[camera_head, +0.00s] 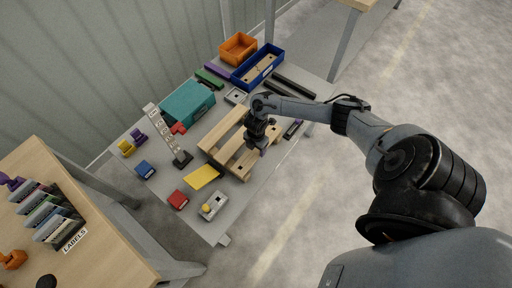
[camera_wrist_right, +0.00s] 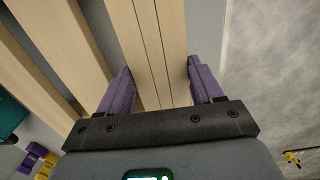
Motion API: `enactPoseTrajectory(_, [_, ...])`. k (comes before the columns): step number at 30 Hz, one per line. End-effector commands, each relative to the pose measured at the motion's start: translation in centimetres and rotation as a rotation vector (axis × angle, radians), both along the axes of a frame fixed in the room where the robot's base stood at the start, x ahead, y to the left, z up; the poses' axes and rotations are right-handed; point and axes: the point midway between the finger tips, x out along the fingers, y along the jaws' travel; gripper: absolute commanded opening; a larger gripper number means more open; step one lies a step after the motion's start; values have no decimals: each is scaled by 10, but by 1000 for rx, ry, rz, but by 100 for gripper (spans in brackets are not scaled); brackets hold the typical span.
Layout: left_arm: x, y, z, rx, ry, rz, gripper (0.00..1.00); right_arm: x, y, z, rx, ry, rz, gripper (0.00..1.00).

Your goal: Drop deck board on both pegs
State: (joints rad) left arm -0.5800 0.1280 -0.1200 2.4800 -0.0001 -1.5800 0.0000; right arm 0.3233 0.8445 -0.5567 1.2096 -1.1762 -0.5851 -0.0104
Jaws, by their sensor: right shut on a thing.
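A pale wooden slatted frame (camera_head: 216,143) lies on the grey workbench in the head view; its slats also show at the left of the right wrist view (camera_wrist_right: 72,45). My right gripper (camera_head: 259,146) is over the frame's right-hand side. In the wrist view the purple fingers of my right gripper (camera_wrist_right: 160,85) are shut across a pale deck board (camera_wrist_right: 152,40), one on each long side. Thin dark lines run along this board. I cannot tell whether it touches the frame below. No pegs can be made out. My left gripper is not in view.
A blue bin (camera_head: 246,82) and an orange bin (camera_head: 238,48) are at the back. The bench's right edge is close to the gripper.

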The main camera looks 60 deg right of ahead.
Motion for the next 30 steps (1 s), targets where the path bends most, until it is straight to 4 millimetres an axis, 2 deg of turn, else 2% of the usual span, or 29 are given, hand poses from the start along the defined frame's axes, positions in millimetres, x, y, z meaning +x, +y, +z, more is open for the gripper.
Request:
enactPoseTrajectory(17, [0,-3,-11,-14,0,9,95,0,0,-15,0,0,0,29])
enactPoseTrajectory(18, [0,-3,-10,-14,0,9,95,0,0,-13,0,-1,0,72])
enactPoseTrajectory(23, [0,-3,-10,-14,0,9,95,0,0,-13,0,0,0,95])
enactPoseTrajectory(30, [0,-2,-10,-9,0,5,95,0,0,-13,0,0,0,95])
